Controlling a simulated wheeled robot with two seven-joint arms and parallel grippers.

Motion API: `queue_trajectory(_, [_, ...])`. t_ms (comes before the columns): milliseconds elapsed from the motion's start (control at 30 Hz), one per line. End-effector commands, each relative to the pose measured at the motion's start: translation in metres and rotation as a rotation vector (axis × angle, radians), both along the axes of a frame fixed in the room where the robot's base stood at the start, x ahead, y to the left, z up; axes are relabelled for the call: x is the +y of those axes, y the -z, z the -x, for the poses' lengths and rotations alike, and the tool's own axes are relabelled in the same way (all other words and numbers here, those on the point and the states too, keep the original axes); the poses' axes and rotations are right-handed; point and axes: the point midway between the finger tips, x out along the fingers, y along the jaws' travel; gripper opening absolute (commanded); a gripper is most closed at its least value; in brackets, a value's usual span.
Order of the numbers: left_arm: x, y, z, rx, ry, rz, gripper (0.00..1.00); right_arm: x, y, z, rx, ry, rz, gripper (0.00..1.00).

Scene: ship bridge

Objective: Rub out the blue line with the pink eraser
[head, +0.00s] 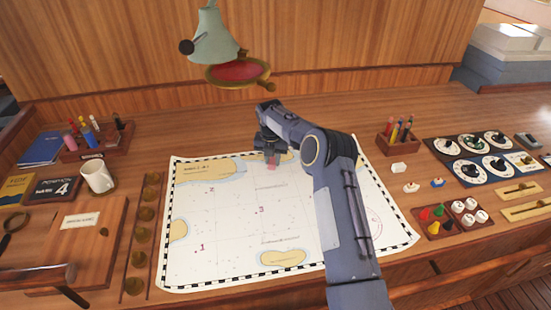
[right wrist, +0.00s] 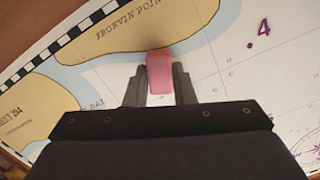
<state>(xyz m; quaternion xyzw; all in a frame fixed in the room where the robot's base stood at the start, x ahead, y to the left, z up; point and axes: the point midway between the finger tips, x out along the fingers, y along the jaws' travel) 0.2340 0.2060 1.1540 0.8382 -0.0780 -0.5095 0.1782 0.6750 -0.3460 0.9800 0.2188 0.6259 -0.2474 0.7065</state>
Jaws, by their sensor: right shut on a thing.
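The pink eraser (right wrist: 160,72) is held between the two fingers of my right gripper (right wrist: 159,88). In the head view my right gripper (head: 269,150) is over the upper part of the chart (head: 225,265), with the eraser (head: 271,165) showing small below it. The eraser's far end is close to the chart beside the yellow land near "Brokvin Point"; I cannot tell whether it touches. I cannot make out a blue line; my arm and gripper cover part of the chart. My left gripper is not in view.
A pen rack (head: 95,145), a white mug (head: 97,177) and a wooden box (head: 85,235) stand left of the chart. A pencil holder (head: 398,138), dial panel (head: 485,155) and tray of coloured pieces (head: 450,218) are right. A lamp (head: 215,35) hangs behind.

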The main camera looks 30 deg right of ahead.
Motion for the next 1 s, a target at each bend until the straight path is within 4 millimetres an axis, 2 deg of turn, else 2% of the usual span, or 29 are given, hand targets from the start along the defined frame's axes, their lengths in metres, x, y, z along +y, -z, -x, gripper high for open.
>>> queue_trajectory(233, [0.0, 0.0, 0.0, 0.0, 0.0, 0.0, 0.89, 0.004, 0.001, 0.0, 0.002, -0.002, -0.002, 0.05])
queue_trajectory(500, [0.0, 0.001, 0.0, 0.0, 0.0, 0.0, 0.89, 0.024, 0.001, -0.002, 0.002, -0.003, -0.002, 0.05])
queue_trajectory(867, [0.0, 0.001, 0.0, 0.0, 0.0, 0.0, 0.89, 0.027, 0.001, -0.002, 0.002, -0.002, -0.002, 0.05])
queue_trajectory(1000, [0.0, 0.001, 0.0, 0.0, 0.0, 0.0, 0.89, 0.034, 0.001, -0.003, 0.002, -0.003, -0.002, 0.05])
